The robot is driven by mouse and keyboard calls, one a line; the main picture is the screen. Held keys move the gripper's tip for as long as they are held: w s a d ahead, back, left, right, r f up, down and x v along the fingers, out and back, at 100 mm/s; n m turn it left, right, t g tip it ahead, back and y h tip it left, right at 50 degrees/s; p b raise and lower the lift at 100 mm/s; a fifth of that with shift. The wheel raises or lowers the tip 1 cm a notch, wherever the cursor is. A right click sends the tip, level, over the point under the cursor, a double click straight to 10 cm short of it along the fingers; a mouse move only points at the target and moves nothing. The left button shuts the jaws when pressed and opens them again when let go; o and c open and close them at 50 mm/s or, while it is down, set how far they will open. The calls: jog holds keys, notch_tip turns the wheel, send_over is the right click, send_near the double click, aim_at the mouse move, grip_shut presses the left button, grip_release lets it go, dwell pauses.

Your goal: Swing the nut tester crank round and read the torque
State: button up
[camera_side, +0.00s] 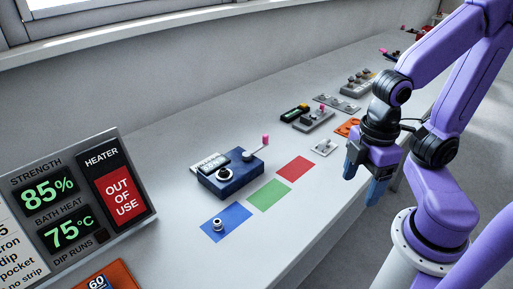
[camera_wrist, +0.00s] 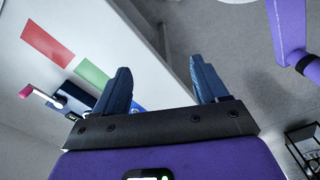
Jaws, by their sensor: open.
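The nut tester is a dark blue box (camera_side: 232,182) on the white bench in the side view, with a pale panel on its left part. Its crank arm reaches up and right to a pink knob (camera_side: 265,139). The tester (camera_wrist: 76,97) and pink knob (camera_wrist: 27,91) also show at the left of the wrist view, partly hidden by my finger. A small metal nut (camera_side: 217,225) sits on the blue patch in front of the tester. My gripper (camera_side: 364,178) is open and empty, right of the tester near the bench's front edge; its fingers (camera_wrist: 160,68) are spread apart. The torque reading is not legible.
Blue (camera_side: 228,232), green (camera_side: 269,195) and red (camera_side: 296,168) patches lie along the bench front. A display panel (camera_side: 85,195) reads strength 85%, bath heat 75°C, heater out of use. Small fixtures (camera_side: 315,120) stand farther back. Bare bench lies between the patches and my gripper.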

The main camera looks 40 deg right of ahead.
aim_at(266, 135)
jog(key=shift+a, duration=0.15)
jog(key=c, duration=0.4)
jog(key=shift+o, duration=0.2)
jog(key=w+a+m+t+y, duration=0.2)
jog(key=w+a+m+y, duration=0.2)
jog(key=w+a+y, duration=0.35)
jog(key=w+r+m+t+h, duration=0.2)
jog(key=w+m+t, duration=0.15)
jog(key=w, duration=0.45)
jog(key=w+d+f+m+t+h, duration=0.1)
jog(key=w+d+m+h, duration=0.35)
jog(key=d, duration=0.35)
jog(key=w+d+f+m+t+h, duration=0.1)
jog(key=w+d+m+t+h, duration=0.1)
jog(key=w+d+m+h, duration=0.45)
jog(key=shift+w+d+f+n+y, duration=0.5)
jog(key=shift+w+d+f, duration=0.3)
jog(key=shift+w+f, duration=1.05)
jog(key=shift+w+d+f+n+y, duration=0.45)
jog(key=shift+w+d+f, duration=0.3)
jog(key=shift+w+f, duration=1.15)
jog(key=shift+w+d+f+n+y, duration=0.45)
jog(key=shift+w+d+f, duration=0.35)
jog(key=shift+w+f, duration=1.05)
jog(key=shift+s+f, duration=0.4)
jog(key=shift+s, duration=0.05)
grip_shut()
